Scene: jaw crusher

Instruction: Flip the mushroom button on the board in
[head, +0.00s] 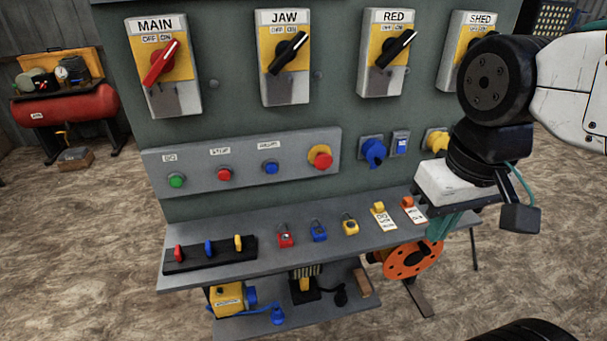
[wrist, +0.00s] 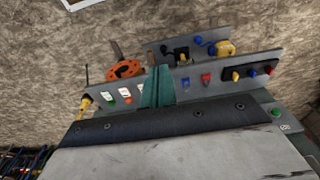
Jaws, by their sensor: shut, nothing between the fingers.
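The mushroom button (head: 320,156) is a red cap on a yellow collar at the right end of the grey button strip (head: 205,160) on the board (head: 225,105). I cannot make it out in the wrist view. My gripper (head: 436,230) points down, right of the button and apart from it, in front of the shelf's right end. Its teal fingers, also seen in the wrist view (wrist: 157,85), are together with nothing between them.
Green, red and blue buttons sit left on the strip. Rotary switches line the board above. The shelf (head: 270,250) below holds padlocks (head: 286,236) and tags (head: 383,216). Blue and yellow sockets (head: 373,152) lie between button and arm. An orange reel (head: 412,260) is under my gripper.

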